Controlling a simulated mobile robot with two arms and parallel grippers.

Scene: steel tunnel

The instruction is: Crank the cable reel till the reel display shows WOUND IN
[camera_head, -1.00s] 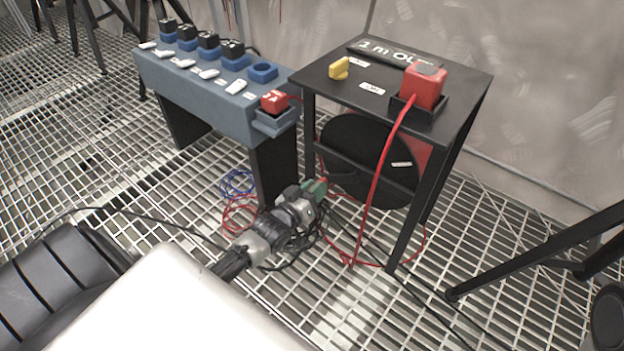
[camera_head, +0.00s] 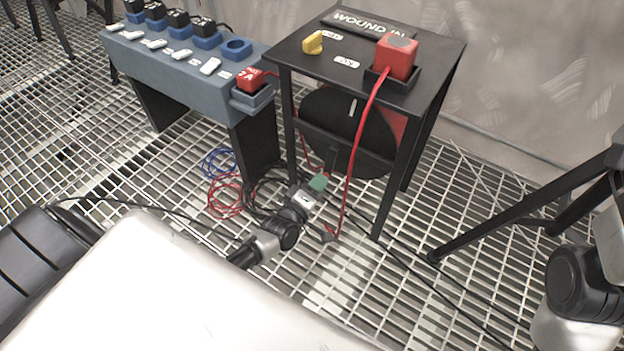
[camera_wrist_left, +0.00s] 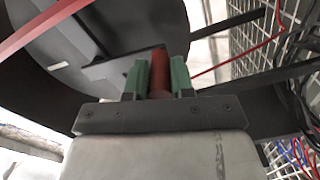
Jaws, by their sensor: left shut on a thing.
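The cable reel is a black disc (camera_head: 340,115) inside a black frame stand (camera_head: 440,60). The reel display (camera_head: 370,22) on the stand's top reads WOUND IN. My left gripper (camera_head: 318,184) is low in front of the reel. In the left wrist view its green fingers (camera_wrist_left: 157,80) are shut on the red crank handle (camera_wrist_left: 159,70), in front of the reel disc (camera_wrist_left: 55,55). In the head view the handle is hidden at the gripper. My right gripper is not in view.
The stand's top carries a yellow knob (camera_head: 313,42) and a red block (camera_head: 397,57) with a red cable hanging past the front. A blue-grey socket bench (camera_head: 190,75) stands at left. Coiled cables (camera_head: 225,195) lie on the grating floor.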

